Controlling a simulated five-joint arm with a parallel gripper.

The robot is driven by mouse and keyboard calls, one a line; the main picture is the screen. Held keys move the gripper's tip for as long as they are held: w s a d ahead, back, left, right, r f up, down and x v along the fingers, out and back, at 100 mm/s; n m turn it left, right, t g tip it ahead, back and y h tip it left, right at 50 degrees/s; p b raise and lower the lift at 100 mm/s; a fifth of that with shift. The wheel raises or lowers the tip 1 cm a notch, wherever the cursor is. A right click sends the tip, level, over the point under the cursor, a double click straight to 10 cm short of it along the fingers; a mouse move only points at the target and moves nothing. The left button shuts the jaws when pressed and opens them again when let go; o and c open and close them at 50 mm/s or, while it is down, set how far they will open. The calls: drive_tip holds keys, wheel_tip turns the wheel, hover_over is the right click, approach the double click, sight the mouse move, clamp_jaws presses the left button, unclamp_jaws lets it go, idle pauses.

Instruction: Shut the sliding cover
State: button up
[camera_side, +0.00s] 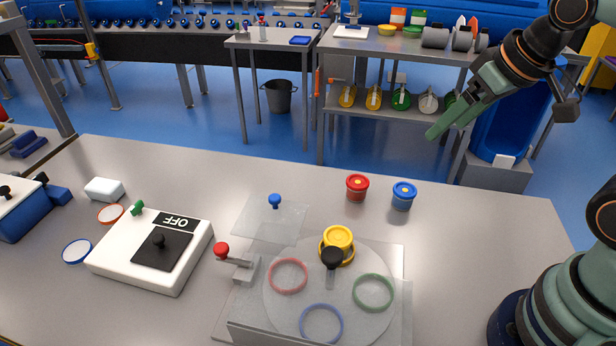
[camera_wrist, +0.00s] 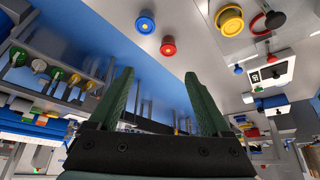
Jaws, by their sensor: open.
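A clear flat panel with a blue knob (camera_side: 275,201), which looks like the sliding cover (camera_side: 262,226), lies behind and left of a clear-topped carrier (camera_side: 240,318). The carrier holds a round plate with red, green and blue rings. A yellow tub (camera_side: 338,238) stands at the plate's back edge, beside a black-knobbed handle (camera_side: 331,260). A red-knobbed lever (camera_side: 222,250) is at the carrier's left. My gripper (camera_side: 434,134) is open and empty, raised well right of and away from the panel. Its spread fingers show in the wrist view (camera_wrist: 157,80).
A red tub (camera_side: 357,187) and a blue tub (camera_side: 403,195) stand behind the carrier. A white switch box (camera_side: 110,250) marked OFF sits left, near loose rings and a small white block (camera_side: 104,189). The table's right side, between tubs and my base, is clear.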

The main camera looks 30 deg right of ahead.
drive_tip(key=shift+w+a+r, duration=0.1)
drive_tip(key=shift+w+a, duration=0.1)
drive_tip(key=shift+w, duration=0.05)
drive_tip(key=c, duration=0.5)
drive_tip(key=w+a, duration=0.1)
drive_tip(key=w+a+r, duration=0.1)
drive_tip(key=shift+w+n, duration=0.35)
drive_tip(key=shift+n, duration=0.05)
clamp_jaws()
drive_tip(key=n+g+y, duration=0.2)
drive_tip(key=n, duration=0.2)
hover_over(261, 201)
wheel_tip(261, 201, down, 7)
drive_tip(key=x, duration=0.6)
drive_tip(key=d+x, duration=0.1)
drive_tip(key=x, duration=0.2)
drive_tip(key=shift+s+a+f, duration=0.1)
drive_tip(key=shift+s+f, duration=0.2)
drive_tip(key=shift+f, duration=0.1)
drive_tip(key=shift+s+d+r, duration=0.1)
drive_tip(key=shift+s+d, duration=0.15)
drive_tip(key=shift+s, duration=0.35)
drive_tip(key=shift+s+d+r, duration=0.1)
drive_tip(key=shift+s+d, duration=0.15)
drive_tip(key=shift+s, duration=0.35)
drive_tip(key=shift+s+d+r, duration=0.1)
drive_tip(key=shift+s+d, duration=0.15)
drive_tip(key=shift+s, duration=0.4)
